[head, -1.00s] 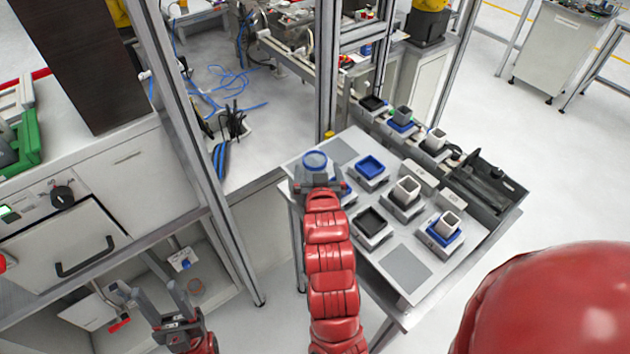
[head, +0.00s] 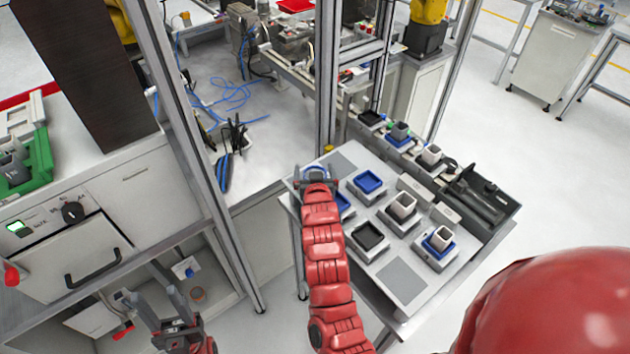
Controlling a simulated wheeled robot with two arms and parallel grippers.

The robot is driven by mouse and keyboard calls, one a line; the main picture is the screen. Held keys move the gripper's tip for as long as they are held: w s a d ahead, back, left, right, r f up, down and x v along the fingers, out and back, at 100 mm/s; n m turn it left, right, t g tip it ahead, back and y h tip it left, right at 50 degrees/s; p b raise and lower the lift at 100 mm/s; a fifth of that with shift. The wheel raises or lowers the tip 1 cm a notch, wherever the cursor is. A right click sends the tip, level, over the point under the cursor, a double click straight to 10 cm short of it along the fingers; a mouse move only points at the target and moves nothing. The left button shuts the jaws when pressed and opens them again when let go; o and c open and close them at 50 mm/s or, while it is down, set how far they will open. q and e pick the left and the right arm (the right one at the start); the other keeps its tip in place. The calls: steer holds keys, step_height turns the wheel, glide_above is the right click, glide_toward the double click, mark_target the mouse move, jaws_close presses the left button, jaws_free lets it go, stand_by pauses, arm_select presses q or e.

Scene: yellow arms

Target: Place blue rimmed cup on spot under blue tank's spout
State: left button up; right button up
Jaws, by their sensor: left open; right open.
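A round blue-rimmed cup (head: 315,171) is at the far left corner of the white table, mostly hidden by my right gripper. My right gripper (head: 317,181) is open at the cup, one finger to each side. I cannot tell whether they touch it. A square blue-topped unit (head: 369,181) stands just right of the gripper; another blue piece (head: 344,203) is partly hidden by my arm. I cannot make out a spout or the spot under it. My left gripper (head: 152,298) is open and empty at the lower left, away from the table.
A black-topped unit (head: 369,237) and white square cups on stands (head: 402,207) (head: 440,239) crowd the table. A dark tray with tools (head: 480,197) lies along its right side. A metal post (head: 325,80) rises just behind the cup. Flat grey pads (head: 401,283) are bare.

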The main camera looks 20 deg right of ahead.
steer(key=c, duration=1.5)
steer(key=shift+r, duration=0.1)
